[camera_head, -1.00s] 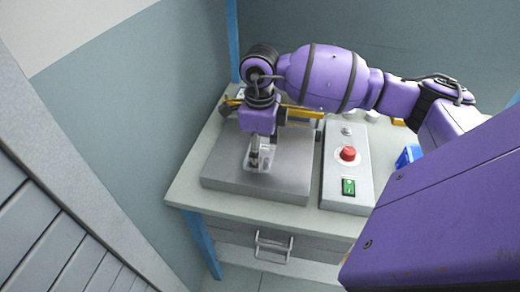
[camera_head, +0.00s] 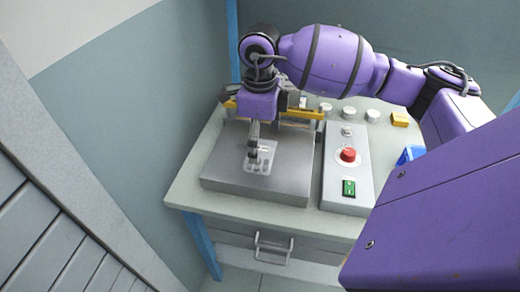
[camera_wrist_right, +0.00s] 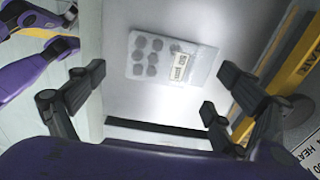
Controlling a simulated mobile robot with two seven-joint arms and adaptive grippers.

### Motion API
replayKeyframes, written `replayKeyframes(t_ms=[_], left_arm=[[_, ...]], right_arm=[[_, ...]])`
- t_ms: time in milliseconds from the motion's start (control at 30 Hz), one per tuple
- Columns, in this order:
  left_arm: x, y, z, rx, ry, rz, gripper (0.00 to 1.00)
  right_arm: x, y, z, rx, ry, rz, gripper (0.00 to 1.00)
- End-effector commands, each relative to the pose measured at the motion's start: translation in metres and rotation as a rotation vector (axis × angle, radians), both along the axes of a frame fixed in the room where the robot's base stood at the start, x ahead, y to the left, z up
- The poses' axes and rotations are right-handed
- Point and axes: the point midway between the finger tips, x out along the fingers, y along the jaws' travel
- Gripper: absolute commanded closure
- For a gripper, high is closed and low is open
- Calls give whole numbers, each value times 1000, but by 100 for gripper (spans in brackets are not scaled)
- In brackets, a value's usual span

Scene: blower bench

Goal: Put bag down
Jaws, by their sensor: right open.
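A clear bag (camera_head: 262,158) with several dark round pieces and a printed label lies flat on the grey metal plate of the bench machine (camera_head: 228,175). In the right wrist view the bag (camera_wrist_right: 165,58) is ahead of the spread fingers, with a gap to either side. My right gripper (camera_head: 254,146) is open just above the bag and hides part of its upper left edge in the head view. In the wrist view nothing is between the fingers of this gripper (camera_wrist_right: 155,92).
A control box with a red button (camera_head: 348,155) and a green switch (camera_head: 348,187) stands right of the plate. A yellow bar (camera_head: 306,113) runs behind the plate. Several small round containers (camera_head: 348,113), a yellow block (camera_head: 399,119) and a blue item (camera_head: 409,155) sit farther back and right.

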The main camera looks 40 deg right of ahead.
Motion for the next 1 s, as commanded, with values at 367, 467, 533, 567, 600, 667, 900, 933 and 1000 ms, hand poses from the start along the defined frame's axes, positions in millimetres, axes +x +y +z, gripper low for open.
replayKeyframes(t_ms=[367,467,533,567,600,667,900,933,1000], left_arm=[[-2,0,-3,1,4,-1,100],[-2,0,-3,1,4,-1,100],[-2,0,-3,1,4,-1,100],[-2,0,-3,1,4,-1,100],[-2,0,-3,1,4,-1,100],[-1,0,-3,1,4,-1,100],[-1,0,-2,1,3,-1,100],[-1,0,-2,1,3,-1,100],[-1,0,-2,1,2,-1,100]], right_arm=[[1,0,70,0,-3,-1,7],[0,0,76,0,0,-1,7],[0,0,78,0,0,-1,7],[0,0,78,1,1,-1,7],[0,0,79,1,1,-1,7],[0,0,79,1,1,-1,7],[0,0,78,1,1,-1,7],[0,0,78,1,1,-1,7],[0,0,78,1,1,-1,7]])
